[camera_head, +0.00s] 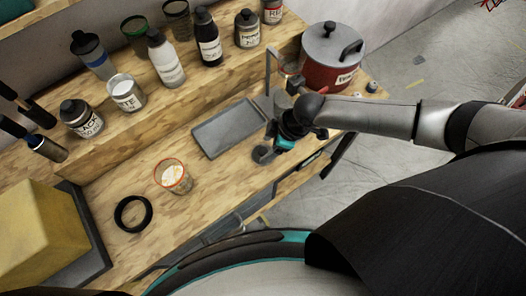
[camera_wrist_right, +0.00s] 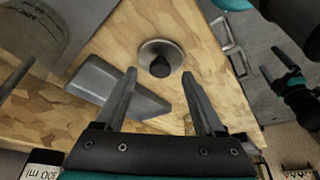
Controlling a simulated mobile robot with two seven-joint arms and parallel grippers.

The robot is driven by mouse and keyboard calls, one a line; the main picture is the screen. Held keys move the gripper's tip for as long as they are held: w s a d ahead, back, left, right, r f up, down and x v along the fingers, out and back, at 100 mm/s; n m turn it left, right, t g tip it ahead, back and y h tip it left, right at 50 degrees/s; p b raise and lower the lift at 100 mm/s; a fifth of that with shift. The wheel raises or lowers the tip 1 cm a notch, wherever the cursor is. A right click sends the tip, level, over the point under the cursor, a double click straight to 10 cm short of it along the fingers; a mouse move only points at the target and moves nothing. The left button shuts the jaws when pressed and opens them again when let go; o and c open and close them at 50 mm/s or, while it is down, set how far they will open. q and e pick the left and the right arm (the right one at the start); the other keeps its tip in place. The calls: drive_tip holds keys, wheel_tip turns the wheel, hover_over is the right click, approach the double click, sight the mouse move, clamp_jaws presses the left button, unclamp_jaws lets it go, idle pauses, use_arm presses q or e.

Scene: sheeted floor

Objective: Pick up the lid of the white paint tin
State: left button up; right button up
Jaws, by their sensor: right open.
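The white paint tin (camera_head: 126,95) stands lidless on the raised shelf, white inside, its label partly readable. A round grey lid with a dark knob (camera_head: 262,154) lies on the bench beside my right gripper (camera_head: 278,146). In the right wrist view the lid (camera_wrist_right: 150,48) lies flat, beyond and between the fingertips, with its knob facing the camera. My right gripper (camera_wrist_right: 160,95) is open and empty, apart from the lid.
A grey tray (camera_head: 228,128) lies left of my right gripper. An orange-rimmed cup (camera_head: 173,178) and a black ring (camera_head: 133,199) sit on the lower bench. The bench's front edge is close to the lid.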

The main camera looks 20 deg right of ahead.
drive_tip(key=shift+x, duration=0.9)
drive_tip(key=shift+c, duration=0.3)
clamp_jaws()
